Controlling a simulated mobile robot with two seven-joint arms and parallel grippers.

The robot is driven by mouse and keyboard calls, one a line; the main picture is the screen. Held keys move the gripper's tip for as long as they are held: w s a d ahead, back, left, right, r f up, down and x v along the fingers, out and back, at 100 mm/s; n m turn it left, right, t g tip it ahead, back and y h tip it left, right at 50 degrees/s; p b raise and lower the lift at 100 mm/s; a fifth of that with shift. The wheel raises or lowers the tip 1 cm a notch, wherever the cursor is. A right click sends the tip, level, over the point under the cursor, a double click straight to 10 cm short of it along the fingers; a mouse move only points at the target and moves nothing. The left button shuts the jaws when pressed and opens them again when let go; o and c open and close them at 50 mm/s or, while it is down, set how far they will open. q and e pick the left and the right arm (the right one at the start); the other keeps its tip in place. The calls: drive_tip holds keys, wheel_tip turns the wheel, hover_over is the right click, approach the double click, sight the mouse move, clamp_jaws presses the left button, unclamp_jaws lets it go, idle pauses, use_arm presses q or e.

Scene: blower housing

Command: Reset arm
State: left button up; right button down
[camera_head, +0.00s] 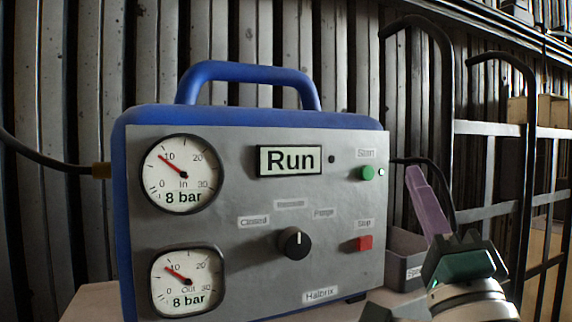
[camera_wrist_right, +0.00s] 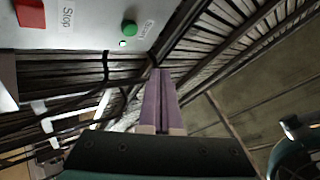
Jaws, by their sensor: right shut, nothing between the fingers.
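My right gripper (camera_head: 418,190) stands at the lower right of the head view, just right of the control box (camera_head: 220,150). Its purple fingers are together with nothing between them and point up and to the left. They show in the right wrist view (camera_wrist_right: 159,85), below the green start button (camera_wrist_right: 129,27) and apart from it. The red stop button (camera_head: 364,243) sits below. The display (camera_head: 290,160) reads "Run". My left gripper is out of view.
Two gauges (camera_head: 182,174) on the box each read 8 bar. A black knob (camera_head: 294,243) sits at the panel's middle. A grey bin (camera_head: 405,255) stands right of the box, partly behind my arm. Black-framed hand trucks (camera_head: 527,130) stand at the right before a corrugated wall.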

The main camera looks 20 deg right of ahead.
idle(0.6)
drive_tip(key=s+a+n+g+y+p, duration=0.4)
drive_tip(key=a+n+g+y+p, duration=0.65)
drive_tip(key=n+p, duration=0.5)
drive_tip(key=s+r+n+g+h+p, duration=0.2)
drive_tip(key=s+n+g+p, duration=0.4)
drive_tip(key=s+g+p, duration=0.9)
drive_tip(key=s+r+t+p, duration=0.2)
drive_tip(key=r+p, duration=1.4)
drive_tip(key=r, duration=0.2)
drive_tip(key=s+d+r+t+p, duration=0.1)
drive_tip(key=s+r+t+p, duration=0.1)
drive_tip(key=r+p, duration=1.5)
drive_tip(key=shift+p+v, duration=0.3)
drive_tip(key=shift+v, duration=0.9)
drive_tip(key=shift+s+f, duration=0.1)
